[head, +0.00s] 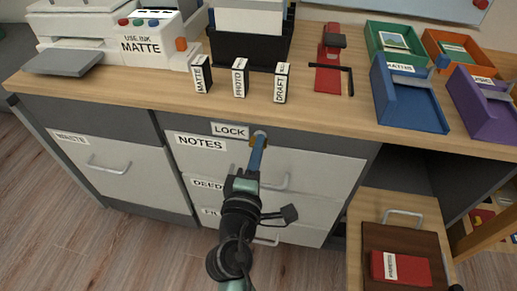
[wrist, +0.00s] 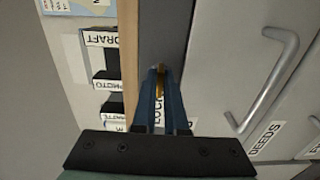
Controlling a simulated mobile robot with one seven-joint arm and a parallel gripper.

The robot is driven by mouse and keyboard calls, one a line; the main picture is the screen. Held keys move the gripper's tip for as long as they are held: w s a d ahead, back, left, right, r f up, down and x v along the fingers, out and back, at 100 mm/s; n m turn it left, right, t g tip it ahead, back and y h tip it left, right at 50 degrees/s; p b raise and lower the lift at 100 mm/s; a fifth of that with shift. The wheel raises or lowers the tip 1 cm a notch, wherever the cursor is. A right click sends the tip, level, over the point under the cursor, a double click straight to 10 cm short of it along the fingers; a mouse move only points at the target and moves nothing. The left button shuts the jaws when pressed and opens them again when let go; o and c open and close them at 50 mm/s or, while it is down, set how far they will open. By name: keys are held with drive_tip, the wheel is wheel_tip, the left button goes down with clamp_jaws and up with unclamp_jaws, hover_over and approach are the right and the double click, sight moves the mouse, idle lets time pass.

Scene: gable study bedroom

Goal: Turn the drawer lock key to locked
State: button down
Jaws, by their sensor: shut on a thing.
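The drawer lock (head: 261,133) is a small round grey fitting on the dark strip above the NOTES drawer (head: 310,168), just right of the LOCK label (head: 230,130). My gripper (head: 257,146) reaches up to it with its blue fingers. In the wrist view my gripper (wrist: 160,90) is shut on the brass key (wrist: 159,80), which shows as a narrow upright strip between the fingertips. The fingers hide much of the key and lock, so I cannot tell how far the key is turned. The NOTES drawer looks closed.
My arm passes in front of the drawer handles, including the NOTES handle (head: 270,183). Small labelled boxes (head: 240,78) and a red tool (head: 329,70) stand on the desktop (head: 170,92) above.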

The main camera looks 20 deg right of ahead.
idle(0.3)
drive_tip(key=c, duration=1)
unclamp_jaws()
drive_tip(key=shift+o, duration=0.2)
drive_tip(key=shift+s+a, duration=0.1)
drive_tip(key=v, duration=1.2)
drive_tip(key=shift+s+a, duration=0.2)
drive_tip(key=shift+s, duration=0.1)
